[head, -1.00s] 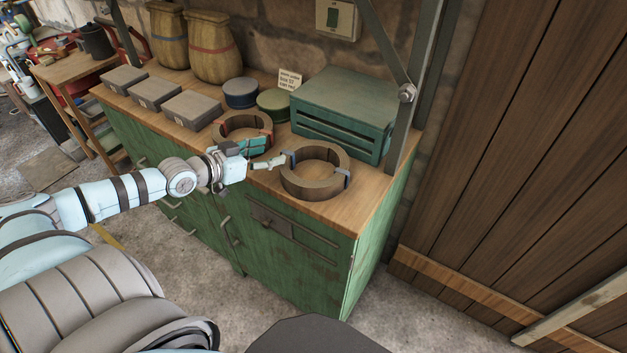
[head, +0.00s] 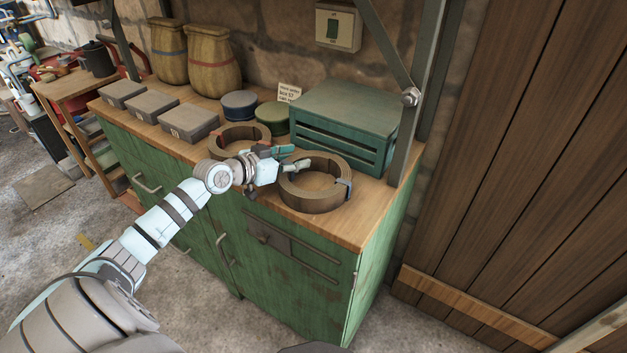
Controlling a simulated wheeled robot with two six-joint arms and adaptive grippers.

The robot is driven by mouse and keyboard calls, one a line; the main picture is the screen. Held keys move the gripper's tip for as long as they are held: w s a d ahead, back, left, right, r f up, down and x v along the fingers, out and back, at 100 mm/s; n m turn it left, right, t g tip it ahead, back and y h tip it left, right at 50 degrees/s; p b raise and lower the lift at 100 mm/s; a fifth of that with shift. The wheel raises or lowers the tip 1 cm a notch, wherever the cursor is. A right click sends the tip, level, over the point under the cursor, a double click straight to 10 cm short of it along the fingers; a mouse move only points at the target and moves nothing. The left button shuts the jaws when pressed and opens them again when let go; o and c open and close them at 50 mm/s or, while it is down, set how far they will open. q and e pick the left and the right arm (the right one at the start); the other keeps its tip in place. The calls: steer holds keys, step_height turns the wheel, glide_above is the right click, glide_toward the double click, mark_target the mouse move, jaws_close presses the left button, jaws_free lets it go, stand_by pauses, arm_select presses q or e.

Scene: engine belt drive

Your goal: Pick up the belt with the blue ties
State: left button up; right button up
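The belt with the blue ties (head: 318,201) is a thick brown ring lying flat near the front right of the green cabinet's wooden top. A blue-grey tie shows on its right side. Its left rim is partly covered by my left gripper (head: 296,158). That gripper is open, its two fingers apart at the belt's back left rim, with one fingertip over or against the rim. I cannot tell if it touches. A second brown belt with red ties (head: 226,142) lies behind and to the left, partly hidden by the gripper. My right gripper is not in view.
A teal slotted box (head: 345,118) stands close behind the belt, beside a grey metal post (head: 407,140). Blue (head: 239,104) and green (head: 272,117) round tins, a small sign and several grey boxes (head: 188,123) line the top. The cabinet top's front edge (head: 345,240) is near the belt.

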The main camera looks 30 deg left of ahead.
arm_select(q)
jaws_close()
steer(key=shift+r, duration=0.1)
